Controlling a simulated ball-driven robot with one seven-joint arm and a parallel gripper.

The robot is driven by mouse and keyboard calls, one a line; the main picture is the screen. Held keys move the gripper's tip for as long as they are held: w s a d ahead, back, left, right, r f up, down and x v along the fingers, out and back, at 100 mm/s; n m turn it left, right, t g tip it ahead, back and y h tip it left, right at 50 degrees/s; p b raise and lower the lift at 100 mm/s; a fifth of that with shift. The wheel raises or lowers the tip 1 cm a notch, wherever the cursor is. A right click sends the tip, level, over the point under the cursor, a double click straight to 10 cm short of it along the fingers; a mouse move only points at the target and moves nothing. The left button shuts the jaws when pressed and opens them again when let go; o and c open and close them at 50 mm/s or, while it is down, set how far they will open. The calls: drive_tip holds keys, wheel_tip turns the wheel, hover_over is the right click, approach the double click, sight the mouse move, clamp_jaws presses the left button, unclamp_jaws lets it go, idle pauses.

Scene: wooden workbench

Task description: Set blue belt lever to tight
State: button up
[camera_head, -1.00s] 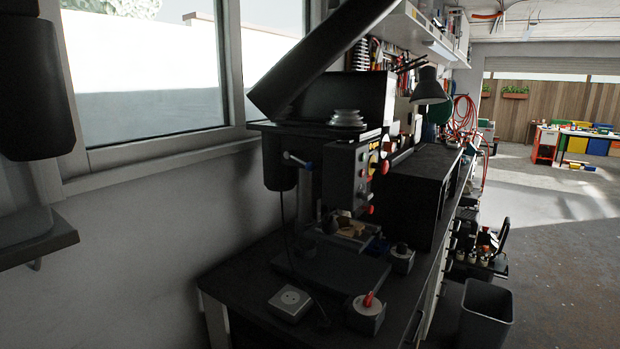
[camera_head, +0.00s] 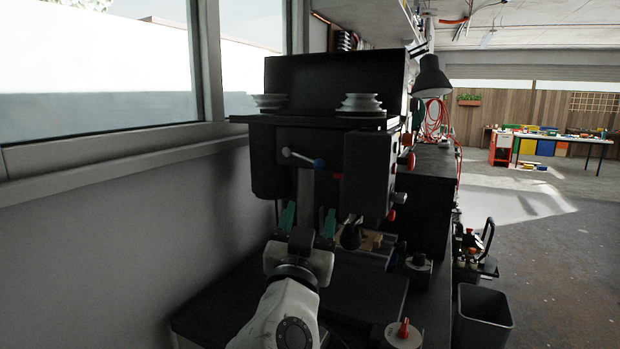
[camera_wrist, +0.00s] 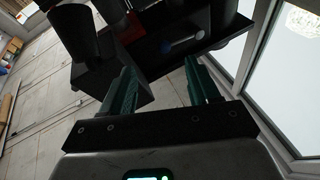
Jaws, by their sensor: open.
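The belt lever is a short metal rod with a blue ball end (camera_head: 319,164), on the left side of the dark drill press (camera_head: 335,85) head in the head view. In the wrist view the lever (camera_wrist: 181,44) shows as a pale rod beyond my fingers, with its blue end at the left. My gripper (camera_head: 308,222) is open and empty, with two green fingers pointing up. In the head view it is below the lever, apart from it. It also shows in the wrist view (camera_wrist: 158,82).
A small dark box with a knob (camera_head: 419,262) is beside the press. A wooden piece (camera_head: 372,240) lies on the press table. The window wall is at left; a bin (camera_head: 484,318) stands on the floor at right.

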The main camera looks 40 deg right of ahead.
sight(317, 168)
drive_tip(key=shift+h, duration=0.4)
drive_tip(key=p+x, duration=0.1)
drive_tip(key=x, duration=0.2)
drive_tip(key=r+p+x, duration=0.1)
drive_tip(key=x, duration=0.3)
drive_tip(key=a+p+x, duration=0.1)
drive_tip(key=x, duration=0.2)
drive_tip(key=shift+w+d+r, duration=0.15)
drive_tip(key=shift+w+r, duration=0.1)
drive_tip(key=shift+w, duration=0.05)
drive_tip(key=shift+w+d+r+p, duration=0.15)
drive_tip(key=shift+w+d+p, duration=0.25)
drive_tip(key=shift+d, duration=0.2)
clamp_jaws()
